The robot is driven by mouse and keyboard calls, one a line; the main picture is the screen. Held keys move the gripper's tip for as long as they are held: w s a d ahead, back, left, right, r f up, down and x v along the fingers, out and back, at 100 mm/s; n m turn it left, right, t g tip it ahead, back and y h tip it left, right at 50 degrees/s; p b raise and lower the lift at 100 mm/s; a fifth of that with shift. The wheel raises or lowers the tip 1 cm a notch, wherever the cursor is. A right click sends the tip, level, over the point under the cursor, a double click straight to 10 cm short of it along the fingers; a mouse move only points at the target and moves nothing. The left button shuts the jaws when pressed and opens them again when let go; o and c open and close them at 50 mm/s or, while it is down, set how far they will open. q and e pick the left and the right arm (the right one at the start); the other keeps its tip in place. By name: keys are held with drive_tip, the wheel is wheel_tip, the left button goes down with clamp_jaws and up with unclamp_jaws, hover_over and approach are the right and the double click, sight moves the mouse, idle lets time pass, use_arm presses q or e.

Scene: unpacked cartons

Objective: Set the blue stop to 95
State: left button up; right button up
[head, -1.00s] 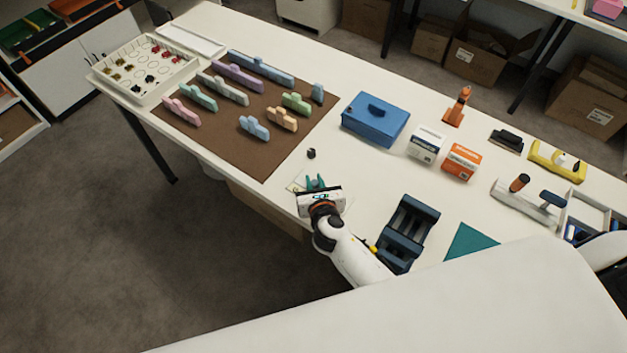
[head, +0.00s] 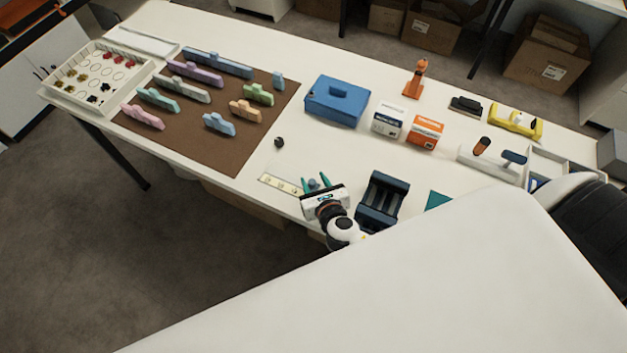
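A pale strip with small marks (head: 282,185) lies near the front edge of the white table. A small blue piece (head: 313,184), which looks like the blue stop, shows at the right end of the visible strip. My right gripper (head: 315,182) is over that end, with its teal fingers apart, one on each side of the blue piece. I cannot tell whether either finger touches it. The strip's right part is hidden behind the gripper body, and its numbers are too small to read. My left gripper is not in view.
A dark blue slotted holder (head: 382,200) stands close to the right of my gripper. A small black knob (head: 279,142) sits behind the strip. A brown mat (head: 190,150) with several coloured blocks is left, and a blue box (head: 336,101) stands behind.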

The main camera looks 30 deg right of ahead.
drive_tip(key=shift+a, duration=0.15)
drive_tip(key=shift+s+r, duration=0.15)
drive_tip(key=shift+s, duration=0.2)
drive_tip(key=b+v, duration=0.1)
drive_tip(key=v, duration=1)
drive_tip(key=shift+s, duration=0.1)
